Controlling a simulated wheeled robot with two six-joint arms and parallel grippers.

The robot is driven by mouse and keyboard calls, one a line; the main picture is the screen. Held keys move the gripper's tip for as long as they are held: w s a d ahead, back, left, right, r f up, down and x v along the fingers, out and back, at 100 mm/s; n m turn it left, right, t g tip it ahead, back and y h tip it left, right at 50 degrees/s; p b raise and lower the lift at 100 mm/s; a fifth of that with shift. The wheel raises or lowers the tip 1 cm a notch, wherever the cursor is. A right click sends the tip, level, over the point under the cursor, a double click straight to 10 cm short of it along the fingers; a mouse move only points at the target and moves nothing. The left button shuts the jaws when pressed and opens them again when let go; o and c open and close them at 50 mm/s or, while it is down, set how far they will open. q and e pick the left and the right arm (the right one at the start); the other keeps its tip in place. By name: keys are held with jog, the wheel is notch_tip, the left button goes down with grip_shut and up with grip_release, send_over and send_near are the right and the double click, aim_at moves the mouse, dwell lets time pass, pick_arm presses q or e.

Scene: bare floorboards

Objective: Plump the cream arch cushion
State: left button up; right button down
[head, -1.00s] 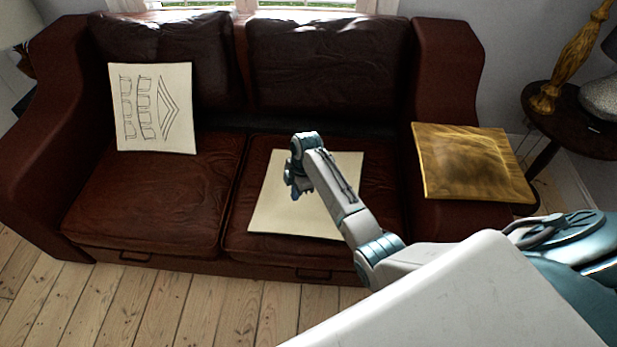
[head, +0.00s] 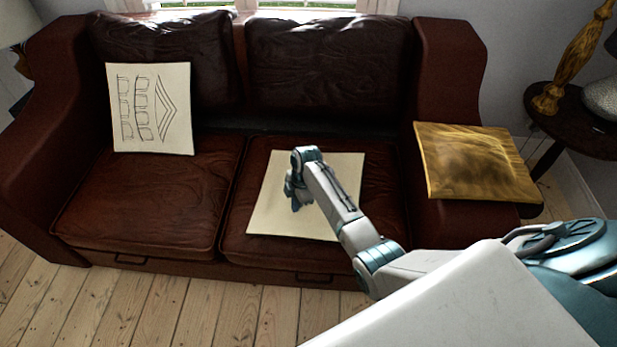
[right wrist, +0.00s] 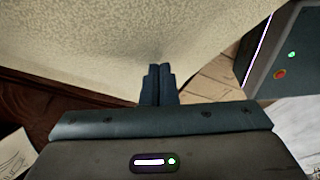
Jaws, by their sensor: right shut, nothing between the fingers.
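A cream cushion (head: 275,215) lies flat on the right seat of the sofa, its visible part plain. A second cream cushion (head: 150,105) with a black line drawing of arch-like shapes leans on the left backrest. I cannot tell for sure which is the arch cushion. My right gripper (head: 294,206) is over the middle of the flat cushion, pointing down, shut and empty. In the right wrist view its closed fingertips (right wrist: 160,72) meet the cream cloth (right wrist: 150,30), which looks dented around them. My arm hides part of the cushion. My left gripper is out of view.
The brown leather sofa (head: 150,205) fills the middle. A gold cushion (head: 475,165) lies on its right arm. A dark side table (head: 575,128) with a gold lamp base (head: 568,70) stands at the right. Bare floorboards (head: 150,305) are clear in front.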

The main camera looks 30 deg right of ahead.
jog(key=shift+s+f+b, duration=0.1)
jog(key=shift+f+b, duration=0.45)
jog(key=shift+f, duration=0.25)
dwell(0.4)
notch_tip(320, 180, up, 10)
jog(key=p, duration=1)
jog(key=shift+p, duration=0.35)
jog(key=shift+f, duration=0.1)
jog(key=w+b, duration=1.1)
jog(key=w, duration=0.1)
jog(key=shift+a+r, duration=0.2)
jog(key=shift+a, duration=0.2)
